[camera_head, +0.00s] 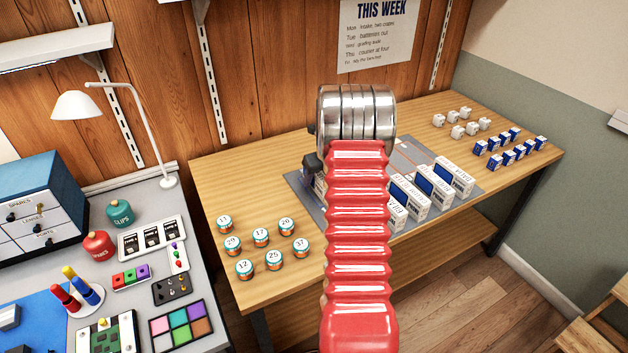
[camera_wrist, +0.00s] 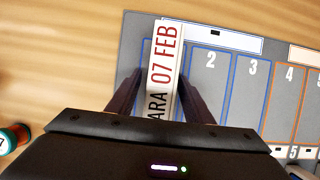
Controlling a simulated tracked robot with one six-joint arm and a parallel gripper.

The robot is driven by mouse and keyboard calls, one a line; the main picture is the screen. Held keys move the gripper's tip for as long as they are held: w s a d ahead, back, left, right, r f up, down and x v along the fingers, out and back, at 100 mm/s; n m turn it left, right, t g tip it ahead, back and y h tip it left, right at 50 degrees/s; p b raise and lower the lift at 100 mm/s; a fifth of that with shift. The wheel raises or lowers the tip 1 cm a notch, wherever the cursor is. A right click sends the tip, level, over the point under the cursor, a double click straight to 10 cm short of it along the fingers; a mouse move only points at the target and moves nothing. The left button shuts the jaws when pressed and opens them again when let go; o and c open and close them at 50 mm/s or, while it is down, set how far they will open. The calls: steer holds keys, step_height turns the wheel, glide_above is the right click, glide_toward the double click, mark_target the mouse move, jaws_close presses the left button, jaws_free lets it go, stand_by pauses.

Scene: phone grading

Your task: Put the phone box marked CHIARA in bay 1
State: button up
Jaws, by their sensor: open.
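In the wrist view a white phone box (camera_wrist: 164,62) shows red "07 FEB" and black letters ending in "ARA"; the start of the name is hidden by my gripper. The box lies between the two dark fingers of my gripper (camera_wrist: 158,92), which stand apart on either side of it. It is over the grey mat (camera_wrist: 130,50), left of bay 2 (camera_wrist: 208,80), where the first bay is; a blue bay line shows left of it. Finger contact cannot be told.
In the head view several white phone boxes (camera_head: 408,196) stand in a row on the mat's right part. Numbered round tins (camera_head: 261,236) stand left of the mat. White blocks (camera_head: 457,131) and small blue-and-white boxes (camera_head: 495,161) are at the table's right end.

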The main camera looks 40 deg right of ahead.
steer(key=shift+r, duration=0.15)
steer(key=v, duration=1.2)
steer(key=shift+w, duration=0.1)
stand_by(0.3)
